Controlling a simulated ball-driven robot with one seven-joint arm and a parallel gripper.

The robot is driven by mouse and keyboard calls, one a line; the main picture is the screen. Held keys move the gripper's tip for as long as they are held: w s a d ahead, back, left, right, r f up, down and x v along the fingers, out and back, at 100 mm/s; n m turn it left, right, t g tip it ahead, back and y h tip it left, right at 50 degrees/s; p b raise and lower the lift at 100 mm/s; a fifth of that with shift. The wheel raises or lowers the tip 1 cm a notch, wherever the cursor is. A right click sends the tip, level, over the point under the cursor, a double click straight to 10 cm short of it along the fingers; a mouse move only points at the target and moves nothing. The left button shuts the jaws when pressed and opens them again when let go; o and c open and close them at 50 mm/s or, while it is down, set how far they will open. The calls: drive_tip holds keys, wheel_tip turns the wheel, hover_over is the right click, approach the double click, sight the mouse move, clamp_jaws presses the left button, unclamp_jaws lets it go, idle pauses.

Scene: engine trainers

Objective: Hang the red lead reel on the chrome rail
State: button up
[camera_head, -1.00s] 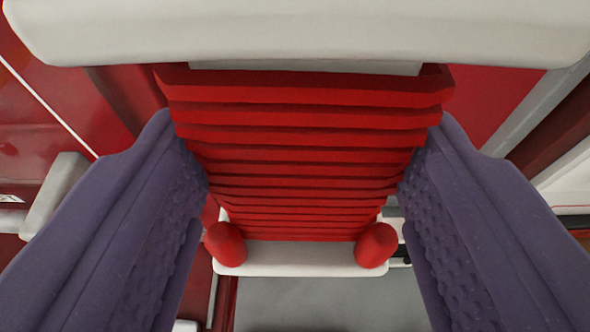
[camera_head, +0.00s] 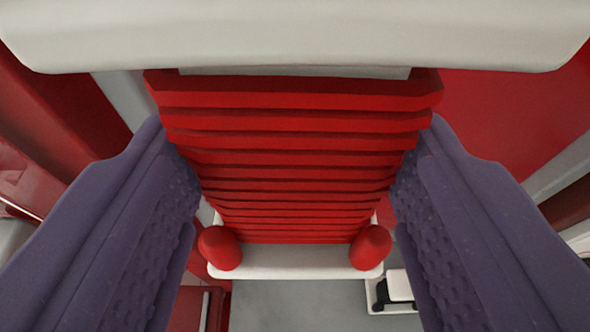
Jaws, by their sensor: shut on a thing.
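The red lead reel (camera_head: 295,150) fills the middle of the view. Its red windings lie between a wide pale end plate (camera_head: 295,35) close to the camera and a smaller-looking pale end plate (camera_head: 295,262) farther off. Two rounded red ends (camera_head: 220,247) and (camera_head: 371,247) sit at the far plate. I cannot make out the chrome rail in this view.
Red panels (camera_head: 510,110) and pale strips lie beyond the reel on both sides. A grey surface (camera_head: 295,305) shows below the far plate. A small white and black fitting (camera_head: 395,290) is at the lower right.

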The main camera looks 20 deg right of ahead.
drive_tip(key=shift+f, duration=0.2)
drive_tip(key=o, duration=1.5)
drive_tip(key=shift+c, duration=0.2)
drive_tip(key=v, duration=0.8)
drive_tip(key=shift+f+p, duration=0.15)
drive_tip(key=shift+p, duration=0.2)
